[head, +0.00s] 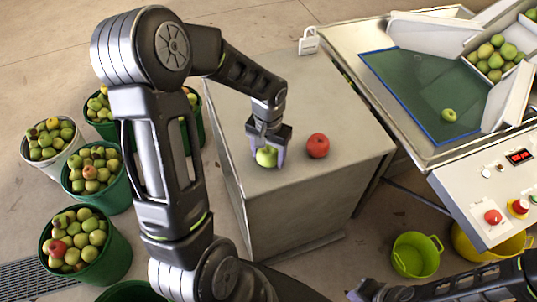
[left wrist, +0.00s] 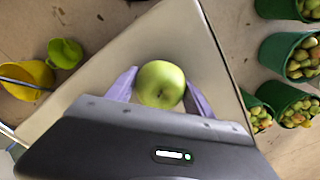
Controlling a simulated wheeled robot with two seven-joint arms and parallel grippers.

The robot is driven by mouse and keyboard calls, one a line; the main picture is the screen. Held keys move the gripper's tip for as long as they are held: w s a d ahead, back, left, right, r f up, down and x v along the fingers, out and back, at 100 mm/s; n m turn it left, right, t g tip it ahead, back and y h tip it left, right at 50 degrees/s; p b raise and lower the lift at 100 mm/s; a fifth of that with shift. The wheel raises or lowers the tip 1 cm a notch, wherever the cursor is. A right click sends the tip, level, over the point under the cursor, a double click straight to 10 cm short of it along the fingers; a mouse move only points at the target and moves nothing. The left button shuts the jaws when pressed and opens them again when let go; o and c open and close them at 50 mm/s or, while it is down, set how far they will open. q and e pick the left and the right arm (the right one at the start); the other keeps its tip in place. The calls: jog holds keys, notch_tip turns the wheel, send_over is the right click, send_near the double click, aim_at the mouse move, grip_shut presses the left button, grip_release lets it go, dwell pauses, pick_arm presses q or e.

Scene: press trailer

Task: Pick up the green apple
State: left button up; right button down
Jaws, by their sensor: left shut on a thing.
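The green apple (head: 266,156) is on the grey metal table (head: 300,210), between the fingers of my left gripper (head: 267,150). In the left wrist view the green apple (left wrist: 160,84) sits between the two purple fingertips of my left gripper (left wrist: 160,92), which is shut on it. I cannot tell whether the apple is lifted off the table. A red apple (head: 317,146) rests on the table just right of the gripper. Part of my right arm shows at the bottom right of the head view, but its gripper jaws cannot be made out.
Several buckets of apples (head: 85,237) stand on the floor at the left. A sorting machine with a green belt (head: 410,90) holding one green apple (head: 449,115) stands right, with a control panel (head: 495,195). An empty green bucket (head: 416,255) is below.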

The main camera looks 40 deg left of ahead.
aim_at(269, 149)
pick_arm(q)
jog(key=shift+r, duration=0.15)
notch_tip(269, 149, up, 10)
jog(key=shift+f+b, duration=0.1)
jog(key=shift+b, duration=0.25)
jog(key=shift+w, duration=0.1)
dwell(0.4)
